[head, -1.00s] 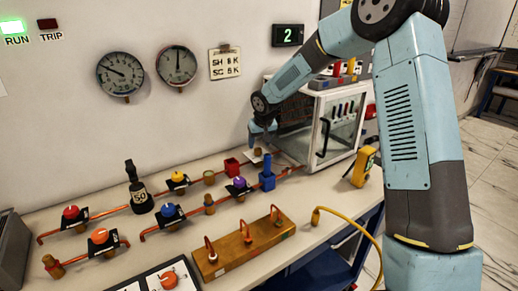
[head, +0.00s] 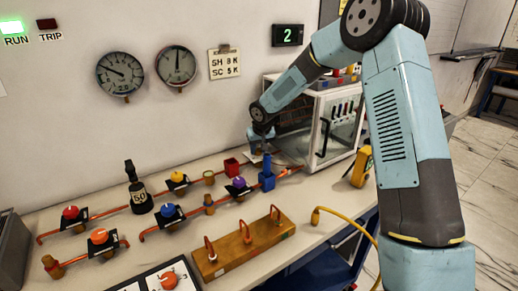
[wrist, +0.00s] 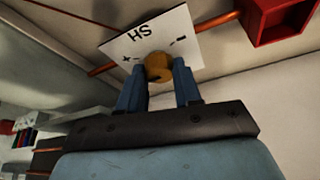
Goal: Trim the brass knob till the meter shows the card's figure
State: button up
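The brass knob (wrist: 158,67) sits on a white plate (wrist: 124,41) marked SH, with plus and minus signs, in the wrist view. My gripper (wrist: 158,80) has its two blue fingers apart, with the knob between their tips; whether they touch it is unclear. In the head view my gripper (head: 263,138) is over the plate in front of the glass-fronted cabinet, and largely hides the knob. The left round meter (head: 120,74) has its needle toward the upper left. The right meter (head: 176,66) has its needle near straight up. The card (head: 224,63) has SH and SC lines; its figures are small.
Several coloured valve knobs on copper pipes fill the bench's left. A green display (head: 287,35) reads 2.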

jog(key=shift+d, duration=0.15)
jog(key=c, duration=0.5)
jog(key=shift+n, duration=0.3)
jog(key=n+y, duration=0.1)
jog(key=n, duration=0.3)
jog(key=shift+w+d+g, duration=0.1)
jog(key=shift+d+g, duration=0.05)
jog(key=shift+g, duration=0.25)
jog(key=shift+w+d+n+g+y, duration=0.1)
jog(key=shift+n+g+y, duration=0.45)
jog(key=shift+n, duration=1.05)
jog(key=o, duration=0.8)
jog(key=shift+c, duration=0.2)
jog(key=o, duration=0.3)
